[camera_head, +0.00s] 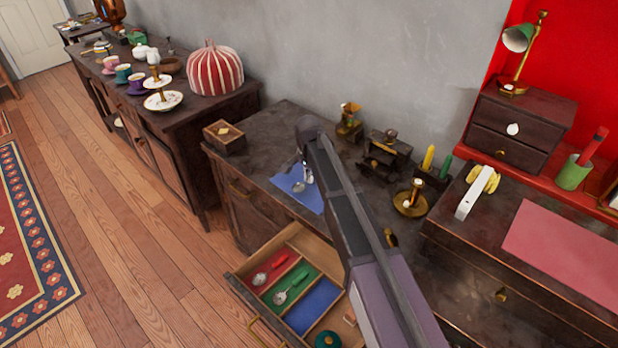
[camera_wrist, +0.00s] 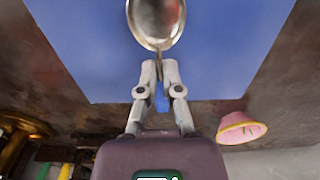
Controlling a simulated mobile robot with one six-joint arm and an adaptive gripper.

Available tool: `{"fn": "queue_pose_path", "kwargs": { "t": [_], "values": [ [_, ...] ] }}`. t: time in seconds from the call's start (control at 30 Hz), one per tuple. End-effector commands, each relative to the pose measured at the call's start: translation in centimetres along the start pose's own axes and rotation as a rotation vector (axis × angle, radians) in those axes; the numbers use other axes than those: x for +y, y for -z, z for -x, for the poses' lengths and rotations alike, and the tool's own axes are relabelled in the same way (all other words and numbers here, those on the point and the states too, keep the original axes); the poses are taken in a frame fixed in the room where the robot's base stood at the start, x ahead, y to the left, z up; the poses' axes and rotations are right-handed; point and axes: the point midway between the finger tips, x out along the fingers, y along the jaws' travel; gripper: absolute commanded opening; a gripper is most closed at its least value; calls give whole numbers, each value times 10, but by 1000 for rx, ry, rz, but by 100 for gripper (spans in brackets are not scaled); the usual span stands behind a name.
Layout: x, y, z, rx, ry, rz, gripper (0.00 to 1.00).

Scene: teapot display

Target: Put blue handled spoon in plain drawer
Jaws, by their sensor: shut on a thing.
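My gripper (camera_wrist: 160,66) is shut on the blue-handled spoon (camera_wrist: 157,18), at its handle, with a bit of blue handle showing between the fingers. The silver bowl points away from my gripper. In the head view the spoon (camera_head: 297,187) is at the blue cloth (camera_head: 312,203) on the dark cabinet; I cannot tell whether it touches the cloth. An open drawer (camera_head: 262,258) below has red, green and blue lined compartments. Red and green spoons lie in theirs; the blue lining (camera_head: 312,305) looks bare. I cannot tell which drawer is the plain one.
A small wooden box (camera_head: 225,137) stands at the cabinet's left corner. A brass candle holder (camera_head: 410,200) and a dark metal device (camera_head: 385,155) stand to the right. A small two-drawer chest (camera_head: 520,125) stands further right. My arm hides part of the open drawer.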

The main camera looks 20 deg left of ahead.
Motion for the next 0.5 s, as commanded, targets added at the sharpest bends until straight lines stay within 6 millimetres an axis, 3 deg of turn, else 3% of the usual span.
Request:
{"fn": "queue_pose_path", "kwargs": {
  "t": [0.27, 0.5],
  "values": [
    [0, 0, 28, 0, 0, 0, 0],
    [47, -36, 29, 0, 0, 1, 0]
  ]
}}
